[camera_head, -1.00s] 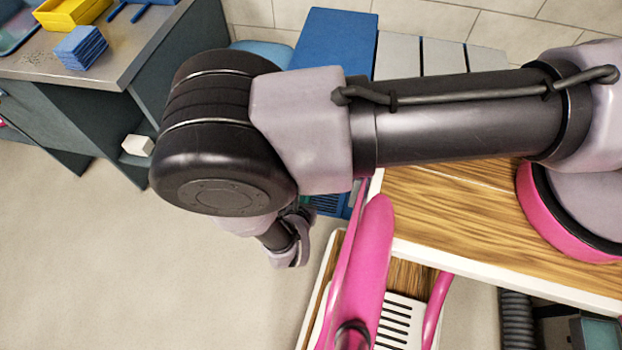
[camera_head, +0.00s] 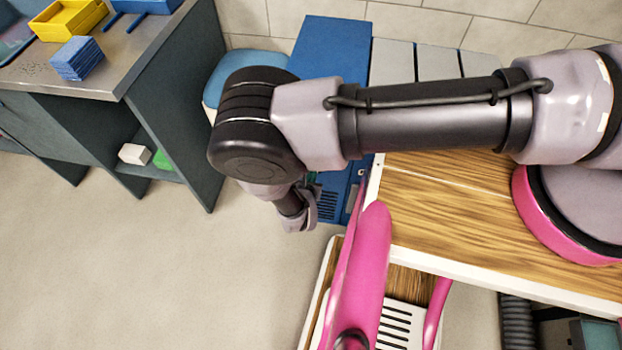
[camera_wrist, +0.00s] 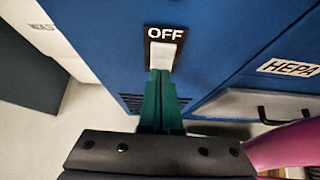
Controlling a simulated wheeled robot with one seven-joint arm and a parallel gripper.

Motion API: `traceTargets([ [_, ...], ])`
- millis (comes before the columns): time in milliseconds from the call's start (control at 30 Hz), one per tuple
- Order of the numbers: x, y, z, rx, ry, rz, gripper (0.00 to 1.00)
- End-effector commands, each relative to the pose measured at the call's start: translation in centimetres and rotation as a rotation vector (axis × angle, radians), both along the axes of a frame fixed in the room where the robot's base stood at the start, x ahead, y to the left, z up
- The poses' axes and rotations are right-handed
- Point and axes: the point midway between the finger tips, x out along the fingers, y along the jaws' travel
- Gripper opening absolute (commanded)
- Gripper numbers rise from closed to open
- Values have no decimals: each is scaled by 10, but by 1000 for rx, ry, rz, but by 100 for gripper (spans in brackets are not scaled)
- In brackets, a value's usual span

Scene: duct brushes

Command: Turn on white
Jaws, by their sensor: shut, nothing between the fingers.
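A white switch (camera_wrist: 162,56) sits on a dark plate marked OFF on the front of a blue cabinet (camera_wrist: 110,30). My gripper (camera_wrist: 161,74) has its green fingers closed together, with nothing between them. In the wrist view the fingertips overlap the lower edge of the switch; whether they touch it I cannot tell. In the head view the blue cabinet (camera_head: 335,45) stands behind my arm, and the switch is hidden. My wrist reaches down in front of the cabinet, with the fingers mostly hidden.
A HEPA label (camera_wrist: 290,67) and a grey panel with a dark handle are right of the switch. A white bin (camera_wrist: 50,35) with a partly hidden label is at left. A workbench (camera_head: 120,70) with trays stands at the left. The floor (camera_head: 130,260) between is clear.

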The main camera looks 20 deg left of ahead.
Motion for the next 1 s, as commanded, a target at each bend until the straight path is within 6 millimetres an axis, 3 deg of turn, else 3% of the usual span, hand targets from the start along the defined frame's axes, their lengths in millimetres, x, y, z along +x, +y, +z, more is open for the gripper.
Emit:
traceTargets([
  [533,5,0,-1,0,-1,-1,0],
  [1000,7,1,16,3,-6,-3,0],
])
